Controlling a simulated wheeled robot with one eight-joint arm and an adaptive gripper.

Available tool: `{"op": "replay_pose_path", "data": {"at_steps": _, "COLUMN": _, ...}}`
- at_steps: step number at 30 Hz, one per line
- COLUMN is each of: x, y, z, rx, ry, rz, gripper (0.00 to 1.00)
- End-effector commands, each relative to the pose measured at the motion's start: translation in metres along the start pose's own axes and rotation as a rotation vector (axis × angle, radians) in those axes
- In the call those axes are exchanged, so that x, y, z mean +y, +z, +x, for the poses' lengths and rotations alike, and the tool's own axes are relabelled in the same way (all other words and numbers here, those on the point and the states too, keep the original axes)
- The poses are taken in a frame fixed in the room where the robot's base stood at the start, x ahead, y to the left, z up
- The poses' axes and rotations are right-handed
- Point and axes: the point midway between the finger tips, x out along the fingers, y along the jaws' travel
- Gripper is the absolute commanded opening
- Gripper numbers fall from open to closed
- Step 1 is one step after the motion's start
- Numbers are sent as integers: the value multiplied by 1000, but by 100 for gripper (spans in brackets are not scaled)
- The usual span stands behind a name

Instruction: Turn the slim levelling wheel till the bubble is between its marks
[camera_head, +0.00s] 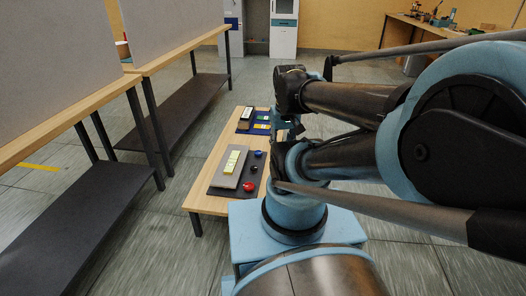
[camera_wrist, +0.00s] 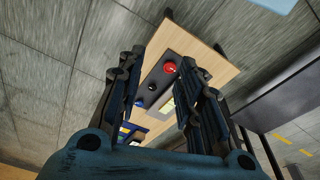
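A dark board (camera_head: 215,190) lies on a low wooden table. It carries a grey plate with a yellow-green level vial (camera_head: 232,162), and three round controls: red (camera_head: 249,187), black (camera_head: 253,169) and blue (camera_head: 258,154). I cannot tell which is the slim levelling wheel; the bubble is too small to make out. In the wrist view, the red control (camera_wrist: 170,67) and black control (camera_wrist: 152,87) show between the fingers, with part of the yellow vial (camera_wrist: 167,106). My gripper (camera_wrist: 160,61) is open and empty, apart from the board. In the head view my arm hides most of it.
The low table (camera_head: 196,199) also bears a dark blue mat with blue and yellow pieces (camera_head: 262,126) at its far end. Long benches with grey panels and dark lower shelves (camera_head: 90,215) stand at left. Floor is clear between them.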

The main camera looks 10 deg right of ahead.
Motion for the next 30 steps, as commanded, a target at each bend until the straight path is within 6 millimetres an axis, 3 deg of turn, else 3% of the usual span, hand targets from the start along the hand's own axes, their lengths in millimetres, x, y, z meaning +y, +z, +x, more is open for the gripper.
{"op": "replay_pose_path", "data": {"at_steps": 5, "x": 0, "y": 0, "z": 0, "rx": 0, "ry": 0, "rz": 0, "gripper": 33}}
{"op": "replay_pose_path", "data": {"at_steps": 9, "x": 0, "y": 6, "z": -7, "rx": 11, "ry": 0, "rz": 3, "gripper": 61}}
{"op": "replay_pose_path", "data": {"at_steps": 13, "x": 0, "y": -5, "z": -14, "rx": 7, "ry": 0, "rz": 21, "gripper": 62}}
{"op": "replay_pose_path", "data": {"at_steps": 21, "x": 5, "y": -59, "z": -36, "rx": -11, "ry": 0, "rz": 109, "gripper": 62}}
{"op": "replay_pose_path", "data": {"at_steps": 30, "x": 5, "y": -131, "z": -47, "rx": -33, "ry": 2, "rz": 215, "gripper": 62}}
